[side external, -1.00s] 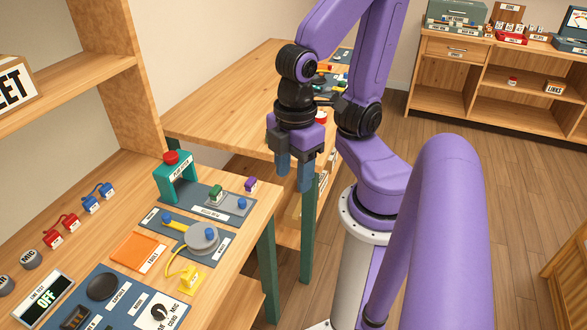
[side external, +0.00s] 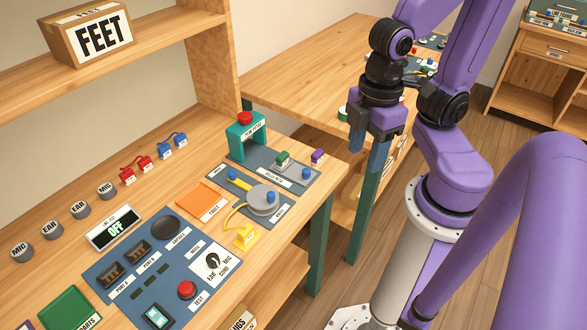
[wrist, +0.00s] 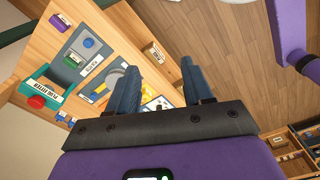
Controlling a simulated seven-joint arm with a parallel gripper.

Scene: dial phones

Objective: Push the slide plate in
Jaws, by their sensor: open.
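The slide plate appears to be the light grey plate (side external: 294,169) on a dark blue mat, with a green block (side external: 282,158) on its left part and a blue knob (side external: 306,173) at its right end. In the wrist view the plate (wrist: 84,54) is at upper left. A teal press (side external: 246,142) with a red button stands at the mat's back left end, apart from the plate. My gripper (side external: 367,165) is open and empty, pointing down beyond the bench's right edge, apart from the plate. Its two blue fingers show spread in the wrist view (wrist: 160,70).
A purple block (side external: 318,156) sits near the bench edge beside the plate. A grey disc with a blue knob (side external: 265,199), a yellow cabled block (side external: 245,236) and an orange tray (side external: 203,200) lie in front. A second wooden table (side external: 300,75) stands behind.

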